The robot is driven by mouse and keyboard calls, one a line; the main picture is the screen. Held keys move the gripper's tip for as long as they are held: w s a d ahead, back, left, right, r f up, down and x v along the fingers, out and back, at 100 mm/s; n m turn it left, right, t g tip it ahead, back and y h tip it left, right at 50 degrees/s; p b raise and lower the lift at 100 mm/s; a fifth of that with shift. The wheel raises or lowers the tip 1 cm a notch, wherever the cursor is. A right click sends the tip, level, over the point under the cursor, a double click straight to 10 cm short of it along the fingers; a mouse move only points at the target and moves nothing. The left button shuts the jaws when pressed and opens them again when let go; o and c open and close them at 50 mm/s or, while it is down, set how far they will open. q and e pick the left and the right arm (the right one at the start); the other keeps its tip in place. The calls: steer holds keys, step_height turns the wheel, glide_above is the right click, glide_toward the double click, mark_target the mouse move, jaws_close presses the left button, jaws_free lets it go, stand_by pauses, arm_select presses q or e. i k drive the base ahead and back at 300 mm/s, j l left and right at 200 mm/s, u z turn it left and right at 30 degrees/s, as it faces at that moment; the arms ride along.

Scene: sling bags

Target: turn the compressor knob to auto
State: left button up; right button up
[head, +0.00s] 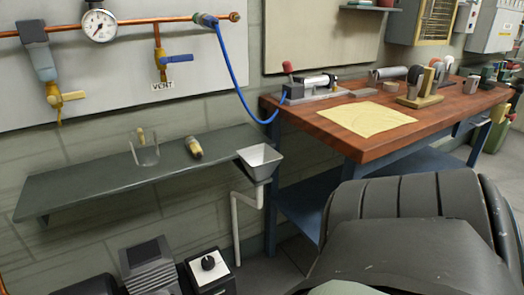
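A black round knob (208,263) sits on a white plate on top of a black box (212,282) at the bottom edge of the head view. The knob has a light pointer mark, but any position labels are too small to read. A grey finned block (151,268), apparently part of the compressor, stands just left of the box. The lower parts of both are cut off by the frame. Neither gripper is in view, and nothing is seen touching the knob.
A dark shelf (90,178) with a clear cup (145,153) runs above the knob. A grey funnel (260,160) and white pipe (235,228) are to its upper right. A wooden workbench (375,149) stands right. A large dark ribbed shape blocks the lower right.

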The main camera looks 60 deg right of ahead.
mark_target(208, 262)
steer(key=k+j+z, duration=0.15)
steer(key=z, duration=0.3)
steer(key=k+j+z, duration=0.2)
steer(key=z, duration=0.25)
steer(key=k+j+z, duration=0.2)
steer(key=z, duration=0.2)
steer(key=i+j+z, duration=0.2)
steer(key=l, duration=0.1)
